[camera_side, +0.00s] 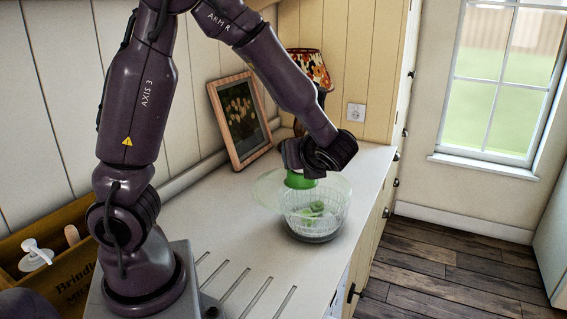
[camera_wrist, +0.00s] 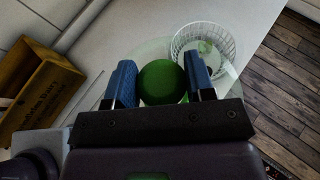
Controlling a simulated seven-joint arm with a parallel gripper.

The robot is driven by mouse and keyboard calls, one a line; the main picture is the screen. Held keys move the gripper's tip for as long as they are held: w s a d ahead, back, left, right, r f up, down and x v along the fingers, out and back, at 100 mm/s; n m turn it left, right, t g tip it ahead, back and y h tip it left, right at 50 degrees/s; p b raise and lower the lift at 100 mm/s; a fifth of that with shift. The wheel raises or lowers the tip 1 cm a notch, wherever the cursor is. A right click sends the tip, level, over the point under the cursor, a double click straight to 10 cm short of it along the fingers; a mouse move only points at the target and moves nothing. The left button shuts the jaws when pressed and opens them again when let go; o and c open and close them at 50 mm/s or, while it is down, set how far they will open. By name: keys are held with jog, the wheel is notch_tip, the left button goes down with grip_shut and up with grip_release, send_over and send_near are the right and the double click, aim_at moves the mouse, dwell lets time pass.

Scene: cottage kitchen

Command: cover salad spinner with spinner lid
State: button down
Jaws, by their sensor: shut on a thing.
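The salad spinner (camera_side: 317,226) is a clear bowl with a white basket on the counter, with some green leaves inside. It also shows in the wrist view (camera_wrist: 222,37), ahead and to the right of my fingers. The spinner lid (camera_side: 268,190) is a clear disc with a green knob (camera_wrist: 162,83). My gripper (camera_side: 300,176) is shut on the green knob, with one blue finger pad on each side. The lid hangs above the counter and overlaps the spinner's left part in the side view. Whether the lid touches the rim cannot be told.
A framed picture (camera_side: 239,119) leans on the wall behind, with a floral-shaded lamp (camera_side: 311,68) beside it. A wooden crate (camera_side: 70,262) with a pump bottle (camera_side: 35,256) stands at the left. The counter (camera_side: 234,235) is clear around the spinner; its edge lies to the right.

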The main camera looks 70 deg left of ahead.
send_over(333, 172)
jog(key=s+a, duration=0.3)
jog(key=shift+a, duration=0.2)
jog(key=w+a, duration=0.4)
jog(key=a, duration=0.3)
notch_tip(333, 172, down, 11)
jog(key=shift+r, duration=0.15)
jog(key=shift+s+a+f, duration=0.1)
jog(key=shift+a+f, duration=0.05)
jog(key=shift+f, duration=0.4)
dwell(0.8)
jog(key=c, duration=0.8)
grip_release()
jog(key=shift+o, duration=0.2)
jog(key=shift+v, duration=5.55)
